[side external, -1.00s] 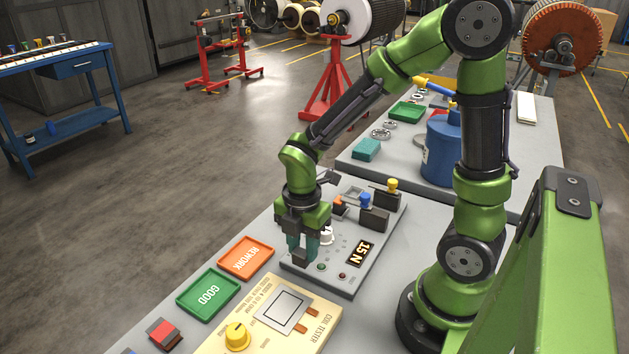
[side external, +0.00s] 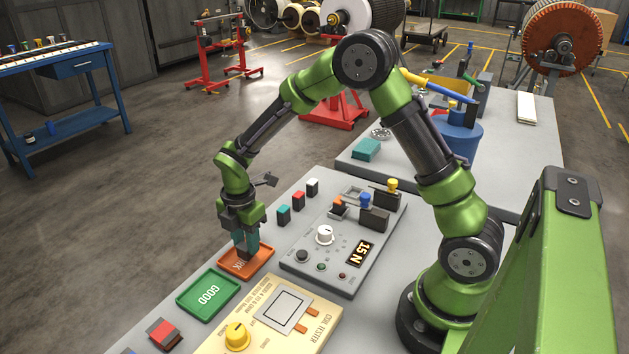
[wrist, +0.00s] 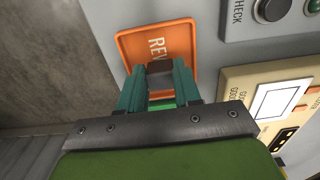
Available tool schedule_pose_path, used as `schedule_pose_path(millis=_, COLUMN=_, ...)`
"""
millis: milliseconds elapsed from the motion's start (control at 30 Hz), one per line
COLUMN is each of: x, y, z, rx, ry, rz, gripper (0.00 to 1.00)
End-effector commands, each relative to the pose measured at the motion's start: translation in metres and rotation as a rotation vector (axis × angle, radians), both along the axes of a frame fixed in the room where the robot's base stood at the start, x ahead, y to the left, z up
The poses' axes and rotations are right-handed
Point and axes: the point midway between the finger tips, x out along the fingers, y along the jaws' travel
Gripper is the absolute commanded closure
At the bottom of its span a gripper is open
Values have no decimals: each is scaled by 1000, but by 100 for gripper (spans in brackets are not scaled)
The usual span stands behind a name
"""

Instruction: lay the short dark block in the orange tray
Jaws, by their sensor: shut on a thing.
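The orange tray (side external: 262,263), marked REWORK, lies flat on the grey bench and also shows in the wrist view (wrist: 184,35). My gripper (side external: 246,252) is over this tray, pointing down. In the wrist view its two teal fingers (wrist: 160,88) are shut on the short dark block (wrist: 159,68), which sits between the fingertips. In the side view the fingers mostly hide the block. The block is over the tray, covering part of the lettering. I cannot tell whether it touches the tray floor.
The green GOOD tray (side external: 208,295) lies just beside the orange tray. The cream coil tester (side external: 270,318) and the grey panel with a white knob (side external: 345,240) stand close by.

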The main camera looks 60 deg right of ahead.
Motion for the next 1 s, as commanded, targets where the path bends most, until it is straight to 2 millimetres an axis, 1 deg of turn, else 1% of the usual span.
schedule_pose_path(millis=33, x=0, y=0, z=-3, rx=0, ry=1, rz=0, gripper=96)
schedule_pose_path(millis=367, x=0, y=0, z=-6, rx=1, ry=0, rz=0, gripper=96)
schedule_pose_path(millis=400, x=0, y=0, z=-7, rx=1, ry=0, rz=0, gripper=66)
schedule_pose_path(millis=567, x=0, y=0, z=-6, rx=1, ry=-1, rz=0, gripper=42)
schedule_pose_path(millis=867, x=0, y=0, z=-5, rx=1, ry=-1, rz=0, gripper=42)
schedule_pose_path(millis=1000, x=1, y=0, z=9, rx=1, ry=-5, rz=-1, gripper=42)
